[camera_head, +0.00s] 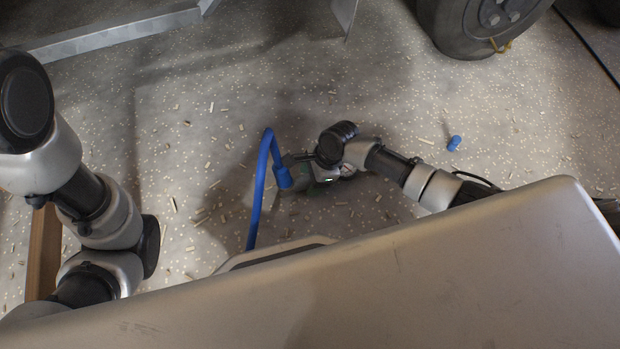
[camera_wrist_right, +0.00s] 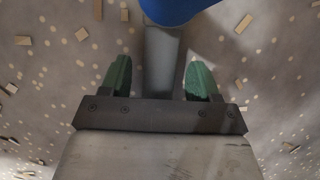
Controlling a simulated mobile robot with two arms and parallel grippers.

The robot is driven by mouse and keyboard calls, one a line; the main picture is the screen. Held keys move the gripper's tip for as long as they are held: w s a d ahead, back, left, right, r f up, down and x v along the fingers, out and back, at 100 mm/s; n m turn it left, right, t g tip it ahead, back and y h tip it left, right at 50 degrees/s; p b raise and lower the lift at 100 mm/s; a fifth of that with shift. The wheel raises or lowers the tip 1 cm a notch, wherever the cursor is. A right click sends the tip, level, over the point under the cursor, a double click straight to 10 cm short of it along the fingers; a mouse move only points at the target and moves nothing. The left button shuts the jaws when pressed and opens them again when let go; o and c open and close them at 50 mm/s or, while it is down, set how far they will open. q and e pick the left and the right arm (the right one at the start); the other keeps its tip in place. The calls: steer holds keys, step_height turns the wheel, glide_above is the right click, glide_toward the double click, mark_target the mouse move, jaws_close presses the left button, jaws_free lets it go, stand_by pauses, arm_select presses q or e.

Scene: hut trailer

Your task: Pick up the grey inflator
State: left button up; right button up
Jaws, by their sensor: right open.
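The grey inflator (camera_wrist_right: 163,58) shows in the right wrist view as a grey bar between the two green fingers, with a blue part (camera_wrist_right: 180,8) at the top edge. In the head view a blue hose (camera_head: 262,165) bends beside my right gripper (camera_head: 308,182), down at the floor. That gripper is open, its fingers on either side of the grey bar with gaps showing. Most of the inflator is hidden by my wrist in the head view. My left arm is at the left, with its gripper out of view.
The speckled floor (camera_head: 400,100) is strewn with small wood chips. A small blue cylinder (camera_head: 454,143) lies to the right. A tyre (camera_head: 480,25) stands at the top right and a metal beam (camera_head: 110,38) at the top left. A wooden piece (camera_head: 42,250) is at the left.

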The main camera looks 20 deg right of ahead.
steer(key=shift+f, duration=0.15)
stand_by(0.4)
steer(key=shift+c, duration=0.4)
steer(key=c, duration=1)
